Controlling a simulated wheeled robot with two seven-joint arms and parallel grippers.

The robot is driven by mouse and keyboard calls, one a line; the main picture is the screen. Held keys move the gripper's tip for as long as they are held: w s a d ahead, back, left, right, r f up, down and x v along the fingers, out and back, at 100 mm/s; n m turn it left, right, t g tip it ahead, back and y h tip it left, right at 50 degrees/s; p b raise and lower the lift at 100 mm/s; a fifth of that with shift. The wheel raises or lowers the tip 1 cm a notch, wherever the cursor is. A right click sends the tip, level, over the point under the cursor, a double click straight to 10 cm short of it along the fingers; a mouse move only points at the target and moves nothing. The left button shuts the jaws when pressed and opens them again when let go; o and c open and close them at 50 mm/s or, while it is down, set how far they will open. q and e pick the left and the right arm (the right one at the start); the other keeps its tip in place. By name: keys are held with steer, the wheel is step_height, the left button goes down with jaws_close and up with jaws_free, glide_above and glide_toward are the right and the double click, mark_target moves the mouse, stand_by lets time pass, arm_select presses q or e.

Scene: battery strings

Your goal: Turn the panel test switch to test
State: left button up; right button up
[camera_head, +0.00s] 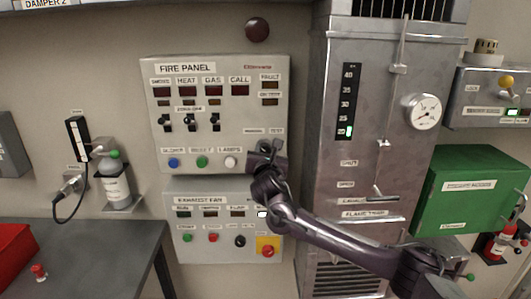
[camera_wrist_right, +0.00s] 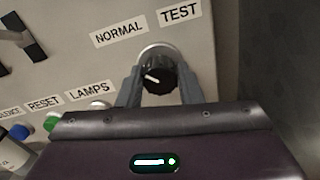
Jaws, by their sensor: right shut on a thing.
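The fire panel (camera_head: 222,70) hangs on the wall left of centre in the head view. Its test switch is a black round knob (camera_wrist_right: 158,74) in the right wrist view, with NORMAL (camera_wrist_right: 118,30) and TEST (camera_wrist_right: 180,14) labels above it. The knob's white mark points left and slightly up, on the NORMAL side. My right gripper (camera_wrist_right: 160,86) has its fingers on both sides of the knob and is shut on it. In the head view the right gripper (camera_head: 266,150) covers the knob at the panel's lower right. My left gripper is not in view.
The lamps button (camera_head: 230,162) and other buttons sit left of the gripper. The exhaust fan panel (camera_head: 190,256) is just below. A grey cabinet (camera_head: 385,60) with a gauge stands close on the right. A dark table (camera_head: 110,240) is at lower left.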

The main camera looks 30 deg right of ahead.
steer(key=shift+m, duration=0.3)
steer(key=m+b, duration=0.7)
steer(key=m, duration=1)
steer(key=shift+f, duration=0.2)
steer(key=shift+m, duration=0.3)
stand_by(0.3)
steer(key=o, duration=0.9)
steer(key=shift+d, duration=0.1)
steer(key=shift+o, duration=0.2)
